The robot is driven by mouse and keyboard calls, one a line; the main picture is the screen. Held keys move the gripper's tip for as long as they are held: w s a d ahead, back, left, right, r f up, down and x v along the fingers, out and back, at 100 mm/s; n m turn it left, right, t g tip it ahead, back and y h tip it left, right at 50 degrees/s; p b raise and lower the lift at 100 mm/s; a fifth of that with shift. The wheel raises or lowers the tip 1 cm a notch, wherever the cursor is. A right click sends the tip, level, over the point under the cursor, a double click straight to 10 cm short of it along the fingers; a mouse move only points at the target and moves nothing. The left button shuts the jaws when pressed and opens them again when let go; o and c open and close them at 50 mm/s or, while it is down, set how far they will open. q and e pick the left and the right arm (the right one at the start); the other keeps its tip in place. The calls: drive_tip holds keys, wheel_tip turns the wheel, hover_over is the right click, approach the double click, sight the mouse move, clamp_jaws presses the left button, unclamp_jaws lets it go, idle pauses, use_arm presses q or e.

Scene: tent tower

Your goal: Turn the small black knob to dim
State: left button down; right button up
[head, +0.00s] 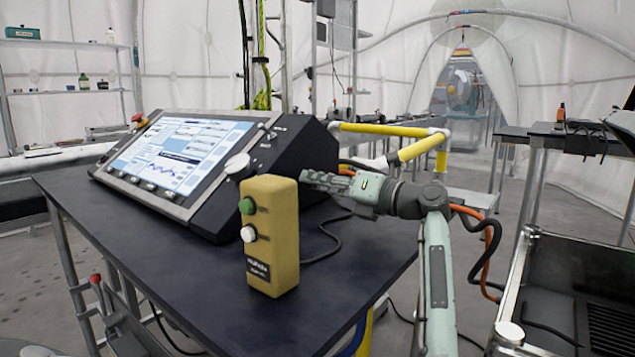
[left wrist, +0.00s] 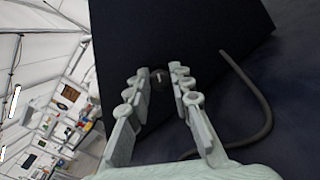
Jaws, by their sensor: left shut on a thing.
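The small black knob (left wrist: 160,77) sits on the dark side face of the console (left wrist: 205,50). It shows in the left wrist view with a pale mark on it, between my fingertips. My left gripper (left wrist: 158,82) is shut on it, one finger on each side. In the head view my left gripper (head: 310,178) reaches leftward to the right side of the slanted console (head: 308,147), behind the yellow box. The knob itself is hidden there. My right gripper is not in view.
A yellow control box (head: 271,218) with a green and a white button stands at the front of the dark table (head: 180,275). The console's screen (head: 178,150) is lit. A dark cable (left wrist: 250,88) curves beside the console. Yellow pipes (head: 415,148) stand behind my gripper.

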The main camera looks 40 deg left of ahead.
use_arm(q)
drive_tip(key=c, duration=1.4)
unclamp_jaws()
drive_tip(key=shift+o, duration=0.2)
drive_tip(key=d, duration=0.4)
drive_tip(key=w+d, duration=0.1)
drive_tip(key=d, duration=0.7)
drive_tip(key=shift+w, duration=0.2)
